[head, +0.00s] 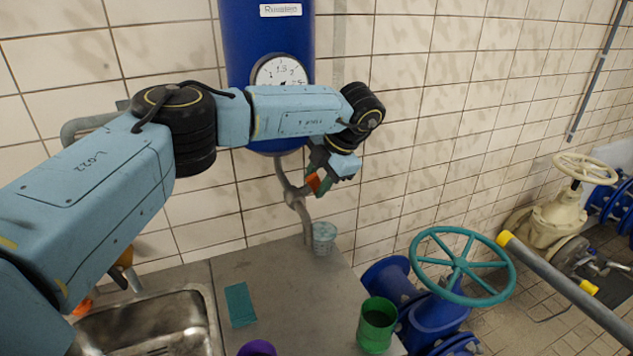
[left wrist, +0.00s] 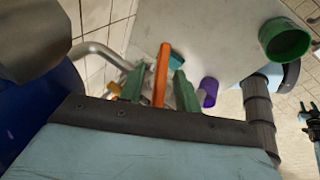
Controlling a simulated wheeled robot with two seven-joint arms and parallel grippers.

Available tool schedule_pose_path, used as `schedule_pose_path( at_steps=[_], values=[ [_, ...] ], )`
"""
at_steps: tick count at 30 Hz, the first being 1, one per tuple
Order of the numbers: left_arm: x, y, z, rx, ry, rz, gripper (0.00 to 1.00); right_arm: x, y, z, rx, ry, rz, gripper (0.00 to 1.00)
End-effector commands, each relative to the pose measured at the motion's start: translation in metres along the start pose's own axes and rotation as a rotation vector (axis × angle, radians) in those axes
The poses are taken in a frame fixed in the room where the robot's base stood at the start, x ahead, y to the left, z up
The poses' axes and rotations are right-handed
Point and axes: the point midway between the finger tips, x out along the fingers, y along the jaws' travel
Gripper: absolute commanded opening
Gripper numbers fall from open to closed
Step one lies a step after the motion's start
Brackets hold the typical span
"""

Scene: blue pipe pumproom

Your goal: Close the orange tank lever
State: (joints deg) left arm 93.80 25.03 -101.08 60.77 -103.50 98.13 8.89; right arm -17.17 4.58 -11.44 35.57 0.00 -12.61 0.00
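The orange tank lever (head: 313,182) is on the grey pipe (head: 292,195) below the blue tank (head: 270,100). My left gripper (head: 328,176) is at the lever, partly hidden by its own wrist. In the left wrist view, the lever (left wrist: 161,75) stands between the two green fingers of my left gripper (left wrist: 158,90). The fingers are apart, with a visible gap beside the lever, so the gripper looks open around it.
A clear cup (head: 323,237) stands under the pipe on the grey counter (head: 285,290). A teal cloth (head: 240,305), a purple cup (head: 257,349) and a green cup (head: 376,325) are nearer. A metal sink (head: 150,318) is left; a teal valve wheel (head: 462,266) is right.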

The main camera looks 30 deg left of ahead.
Motion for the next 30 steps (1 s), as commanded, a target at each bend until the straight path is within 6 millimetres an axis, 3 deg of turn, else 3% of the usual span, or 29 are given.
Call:
schedule_pose_path(
  at_steps=[12, 18, 30],
  values=[
    [-0.086, 0.000, 0.001, -0.002, -0.006, 0.002, 0.33, 0.015, -0.001, 0.002, 0.000, -0.001, -0.001, 0.33],
    [-0.117, 0.000, 0.001, -0.001, -0.004, 0.000, 0.33, 0.017, -0.001, 0.002, 0.000, -0.001, -0.001, 0.33],
    [-0.129, 0.000, 0.000, 0.000, -0.002, 0.000, 0.33, 0.018, -0.001, 0.002, -0.001, -0.001, -0.001, 0.33]
  ],
)
